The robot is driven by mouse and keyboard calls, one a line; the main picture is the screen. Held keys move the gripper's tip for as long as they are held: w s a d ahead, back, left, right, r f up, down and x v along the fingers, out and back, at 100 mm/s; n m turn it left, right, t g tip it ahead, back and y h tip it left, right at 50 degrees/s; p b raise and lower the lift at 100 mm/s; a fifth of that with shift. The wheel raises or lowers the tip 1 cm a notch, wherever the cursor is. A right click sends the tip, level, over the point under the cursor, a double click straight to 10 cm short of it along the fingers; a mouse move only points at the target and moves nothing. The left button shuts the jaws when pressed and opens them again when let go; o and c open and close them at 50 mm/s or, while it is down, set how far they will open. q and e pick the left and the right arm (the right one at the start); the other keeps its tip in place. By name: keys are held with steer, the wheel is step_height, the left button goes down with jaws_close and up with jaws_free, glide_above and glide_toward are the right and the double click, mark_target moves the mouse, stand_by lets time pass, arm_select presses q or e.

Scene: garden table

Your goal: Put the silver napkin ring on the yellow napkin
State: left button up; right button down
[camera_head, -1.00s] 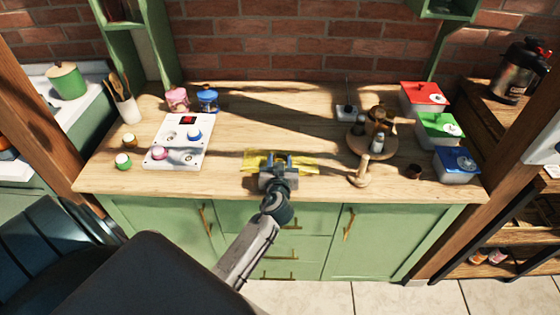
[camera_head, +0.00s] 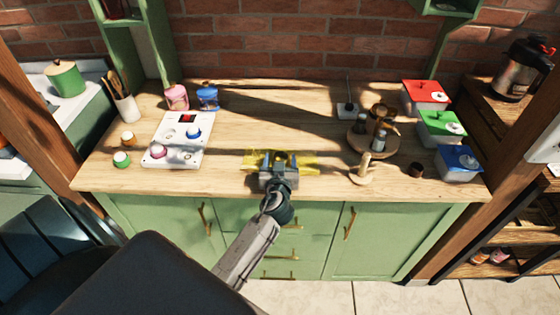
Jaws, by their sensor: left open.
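The yellow napkin (camera_head: 308,160) lies flat near the front edge of the wooden counter, at its middle. My left gripper (camera_head: 281,157) is over the napkin, with its fingers pointing to the back and spread apart. It covers the middle of the napkin. I cannot make out the silver napkin ring; the view between and under the fingers is too small and partly hidden. My right gripper is out of view.
Right of the napkin stand a wooden peg stand (camera_head: 363,172), a small dark brown cup-like piece (camera_head: 416,170) and a round wooden stand with shakers (camera_head: 360,143). A white panel with knobs (camera_head: 178,140) lies left. Red, green and blue-lidded boxes (camera_head: 440,125) line the right.

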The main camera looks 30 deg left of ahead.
arm_select(q)
steer(key=shift+r+p, duration=0.9)
steer(key=shift+p, duration=0.05)
steer(key=shift+s+d+f+b, duration=0.3)
steer(key=shift+s+b, duration=0.2)
steer(key=shift+s, duration=0.05)
steer(key=shift+s+d+f+b, duration=0.25)
steer(key=shift+s+d+b, duration=0.05)
steer(key=shift+s+b, duration=0.2)
steer(key=b+v, duration=0.2)
steer(key=v, duration=0.7)
steer(key=shift+s+d+r, duration=0.2)
steer(key=shift+s+r, duration=0.05)
steer(key=shift+r, duration=0.2)
